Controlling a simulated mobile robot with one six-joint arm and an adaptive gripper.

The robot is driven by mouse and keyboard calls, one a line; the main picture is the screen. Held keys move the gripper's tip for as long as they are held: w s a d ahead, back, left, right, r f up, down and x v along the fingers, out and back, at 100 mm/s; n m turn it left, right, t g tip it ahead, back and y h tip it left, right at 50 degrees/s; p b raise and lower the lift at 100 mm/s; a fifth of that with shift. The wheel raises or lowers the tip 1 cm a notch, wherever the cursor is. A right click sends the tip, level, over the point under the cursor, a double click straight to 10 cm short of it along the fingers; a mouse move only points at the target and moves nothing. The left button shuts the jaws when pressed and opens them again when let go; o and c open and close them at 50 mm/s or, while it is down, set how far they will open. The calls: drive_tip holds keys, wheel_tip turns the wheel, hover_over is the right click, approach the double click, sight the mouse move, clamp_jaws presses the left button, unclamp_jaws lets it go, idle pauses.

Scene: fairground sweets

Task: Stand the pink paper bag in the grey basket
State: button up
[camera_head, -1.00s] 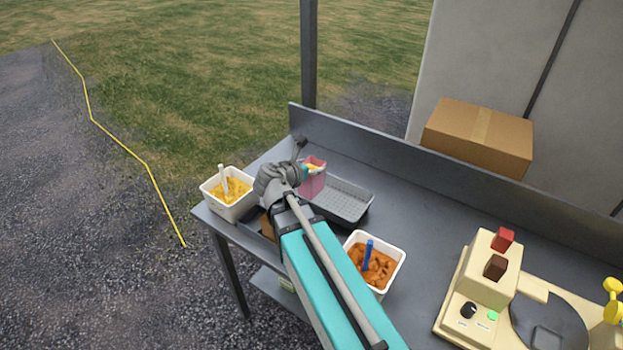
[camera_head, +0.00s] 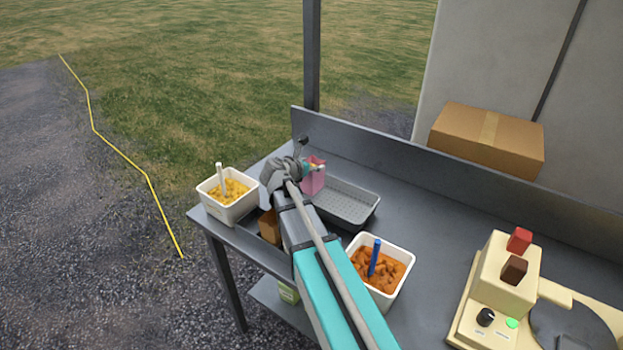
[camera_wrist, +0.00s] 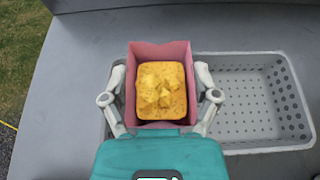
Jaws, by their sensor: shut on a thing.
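The pink paper bag (camera_head: 314,182) is upright and filled with yellow chunks; it also shows from above in the wrist view (camera_wrist: 136,62). My gripper (camera_wrist: 160,98) is shut on the bag, with one finger on each side of it. In the head view my gripper (camera_head: 296,172) is seen from behind and partly covers the bag. The grey basket (camera_head: 366,208) is a shallow perforated tray on the metal table. In the wrist view the basket (camera_wrist: 288,97) extends to the right of the bag, and the bag covers its left part. I cannot tell whether the bag touches the basket floor.
A white tub of yellow pieces (camera_head: 210,207) stands at the table's left corner. A white tub of orange pieces (camera_head: 398,292) stands in front of the basket. A cream machine (camera_head: 493,304) is at the right. A raised metal edge (camera_head: 400,155) runs behind the basket.

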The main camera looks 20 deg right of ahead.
drive_tip(key=shift+f, duration=0.1)
idle(0.3)
drive_tip(key=shift+w+d+f+b, duration=0.2)
drive_tip(key=shift+w+f+b, duration=0.35)
drive_tip(key=shift+f+b, duration=0.15)
drive_tip(key=shift+s+f+b, duration=0.15)
drive_tip(key=shift+f+b, duration=1.15)
drive_tip(key=shift+f, duration=0.15)
drive_tip(key=o, duration=0.7)
drive_tip(key=shift+r, duration=0.3)
drive_tip(key=p+v, duration=0.4)
drive_tip(key=v, duration=0.8)
drive_tip(key=shift+f+p, duration=0.15)
drive_tip(key=shift+p, duration=0.2)
